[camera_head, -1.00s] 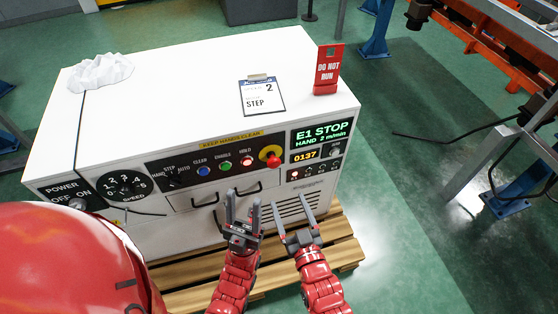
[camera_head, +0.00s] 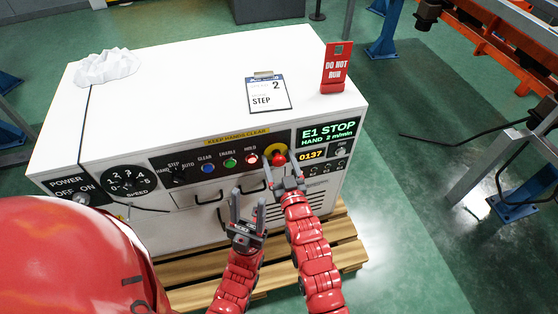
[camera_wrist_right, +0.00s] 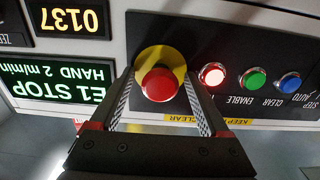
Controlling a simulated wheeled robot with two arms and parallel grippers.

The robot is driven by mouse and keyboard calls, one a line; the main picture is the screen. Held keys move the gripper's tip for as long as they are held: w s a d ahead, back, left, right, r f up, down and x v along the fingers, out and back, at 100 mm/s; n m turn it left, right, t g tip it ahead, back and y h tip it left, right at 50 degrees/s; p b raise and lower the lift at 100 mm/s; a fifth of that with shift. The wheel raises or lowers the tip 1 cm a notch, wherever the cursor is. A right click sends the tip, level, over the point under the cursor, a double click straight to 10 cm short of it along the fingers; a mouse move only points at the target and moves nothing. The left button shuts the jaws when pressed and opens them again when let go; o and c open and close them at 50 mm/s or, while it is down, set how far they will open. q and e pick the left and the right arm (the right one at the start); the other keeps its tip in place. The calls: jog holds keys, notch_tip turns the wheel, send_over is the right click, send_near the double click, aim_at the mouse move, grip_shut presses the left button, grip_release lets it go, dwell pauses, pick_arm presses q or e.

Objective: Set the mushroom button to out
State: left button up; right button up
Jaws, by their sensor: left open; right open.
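The red mushroom button (camera_head: 279,159) sits on a yellow round plate (camera_head: 270,150) at the right part of the black control strip. In the right wrist view the button (camera_wrist_right: 160,84) shows upside down, with its yellow plate (camera_wrist_right: 153,58) around it. My right gripper (camera_head: 283,172) is open, with its fingers on either side of the button; it also shows in the right wrist view (camera_wrist_right: 160,98). I cannot tell whether the fingers touch the button. My left gripper (camera_head: 248,207) is open and empty, lower and to the left, in front of the cabinet's drawer handles.
The display (camera_head: 328,132) reads E1 STOP, HAND 2 m/min, with 0137 below. The lit HOLD button (camera_head: 251,159) sits close left of the mushroom button. A red DO NOT RUN sign (camera_head: 336,68) and a STEP card (camera_head: 268,94) are on the white cabinet top.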

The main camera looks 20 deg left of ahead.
jog(key=shift+c, duration=0.2)
grip_shut()
